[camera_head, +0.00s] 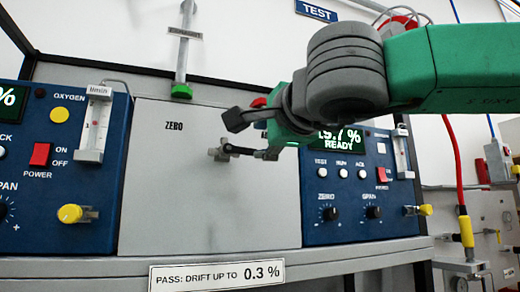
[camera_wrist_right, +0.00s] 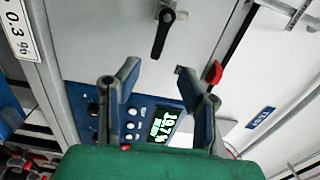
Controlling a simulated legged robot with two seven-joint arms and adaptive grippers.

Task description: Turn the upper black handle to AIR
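A black handle (camera_head: 236,150) on a silver hub sits on the grey panel (camera_head: 210,205) below the word ZERO. Its lever lies about level and points right, toward my right gripper (camera_head: 252,138). In the right wrist view, the black handle (camera_wrist_right: 160,38) is beyond the fingertips, roughly in line with the gap between them. My right gripper (camera_wrist_right: 158,72) is open, its fingers apart with nothing between them. In the head view the gripper and its arm hide part of the panel's right side. I cannot read an AIR mark. My left gripper is not in view.
A red handle (camera_wrist_right: 215,72) is close beside one finger. A green-tipped lever (camera_head: 181,90) hangs at the panel's top. Blue analyser units (camera_head: 50,185) with knobs flank the panel; the right one (camera_head: 345,225) is partly behind my arm. A ledge (camera_head: 100,268) runs below.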

